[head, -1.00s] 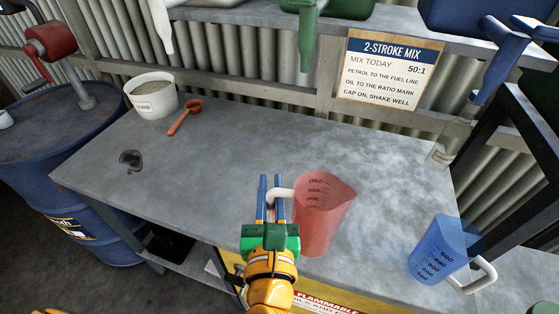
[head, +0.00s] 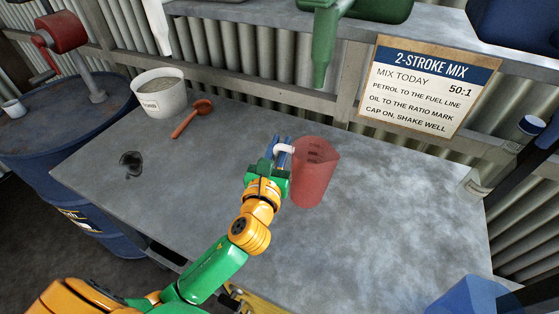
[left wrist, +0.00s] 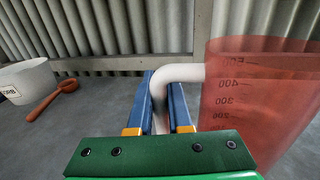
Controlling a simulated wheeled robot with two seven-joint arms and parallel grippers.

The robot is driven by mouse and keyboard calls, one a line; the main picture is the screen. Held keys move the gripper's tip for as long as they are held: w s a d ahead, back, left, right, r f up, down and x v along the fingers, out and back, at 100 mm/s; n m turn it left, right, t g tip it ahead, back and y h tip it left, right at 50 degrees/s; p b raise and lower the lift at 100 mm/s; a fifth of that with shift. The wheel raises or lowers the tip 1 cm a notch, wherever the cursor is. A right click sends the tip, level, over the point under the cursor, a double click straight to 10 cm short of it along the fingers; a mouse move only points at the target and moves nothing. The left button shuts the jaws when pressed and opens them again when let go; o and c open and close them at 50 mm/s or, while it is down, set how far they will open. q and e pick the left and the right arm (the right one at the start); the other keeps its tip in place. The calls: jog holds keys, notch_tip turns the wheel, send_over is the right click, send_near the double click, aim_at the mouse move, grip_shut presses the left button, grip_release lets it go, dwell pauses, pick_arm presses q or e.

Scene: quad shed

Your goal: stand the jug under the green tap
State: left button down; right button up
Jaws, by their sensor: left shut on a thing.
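The red translucent jug (head: 315,176) with a white handle is upright over the middle of the grey bench. My left gripper (head: 280,147) is shut on its handle, on the jug's left side. In the left wrist view the white handle (left wrist: 160,112) passes between the blue fingers (left wrist: 162,95), with the red wall and its marks (left wrist: 250,100) to the right. I cannot tell whether the jug's base touches the bench. The green tap (head: 325,45) hangs from the shelf behind, above and beyond the jug. My right gripper is not in view.
A white bucket (head: 160,97) and red scoop (head: 190,118) are at the back left of the bench (head: 400,215). A blue jug (head: 470,298) is at the lower right. A clear bottle (head: 480,182) stands at the right edge. The bench between jug and back wall looks clear.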

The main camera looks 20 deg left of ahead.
pick_arm(q)
jog(key=f, duration=0.2)
jog(key=f+b, duration=0.1)
jog(key=f, duration=0.1)
jog(key=shift+w+a, duration=0.2)
jog(key=shift+a, duration=0.1)
jog(key=shift+f, duration=0.25)
jog(key=c, duration=0.8)
grip_release()
jog(key=shift+r, duration=0.1)
jog(key=shift+c, duration=0.2)
jog(key=shift+r, duration=0.1)
jog(key=s+d+b, duration=0.2)
jog(key=s, duration=0.9)
jog(key=shift+s+b, duration=0.3)
jog(key=shift+s, duration=0.1)
